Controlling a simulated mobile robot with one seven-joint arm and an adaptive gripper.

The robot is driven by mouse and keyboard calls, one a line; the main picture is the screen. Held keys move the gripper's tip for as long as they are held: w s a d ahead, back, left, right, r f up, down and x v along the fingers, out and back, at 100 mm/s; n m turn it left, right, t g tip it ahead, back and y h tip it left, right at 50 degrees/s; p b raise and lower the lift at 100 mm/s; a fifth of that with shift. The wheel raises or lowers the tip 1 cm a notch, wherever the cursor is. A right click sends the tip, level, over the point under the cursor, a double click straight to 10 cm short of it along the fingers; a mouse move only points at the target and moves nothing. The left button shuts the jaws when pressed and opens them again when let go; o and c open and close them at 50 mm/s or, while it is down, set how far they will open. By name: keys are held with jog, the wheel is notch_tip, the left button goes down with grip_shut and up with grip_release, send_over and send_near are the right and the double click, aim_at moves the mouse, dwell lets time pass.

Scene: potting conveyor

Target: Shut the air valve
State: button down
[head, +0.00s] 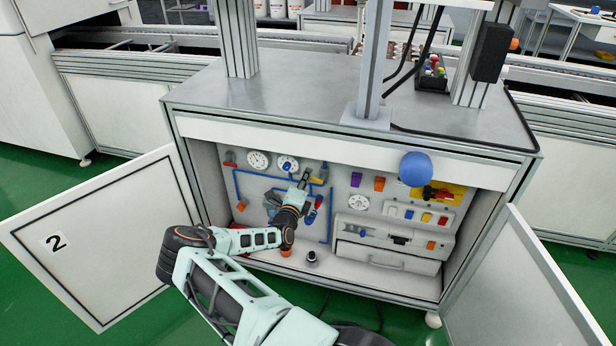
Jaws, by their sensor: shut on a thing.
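My gripper (304,180) reaches into the open cabinet, up to the panel with blue pipes (237,186). Its jaws are shut on a small part at the pipework, which I take to be the air valve's handle; the fingers and the distance hide most of it. Which way the gripped handle points cannot be told from here.
Gauges (258,160) sit at the panel's top. A red-handled switch on a yellow plate (443,194) and a drawer unit (385,245) are at right. The cabinet doors (105,235) stand open. A blue ball (415,169) shows before the cabinet's upper edge.

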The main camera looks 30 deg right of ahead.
jog(key=shift+f+n+b, duration=0.4)
jog(key=shift+f+n, duration=0.3)
jog(key=shift+n, duration=0.6)
jog(key=c, duration=2)
grip_release()
jog(key=shift+a, duration=0.1)
jog(key=v, duration=1.2)
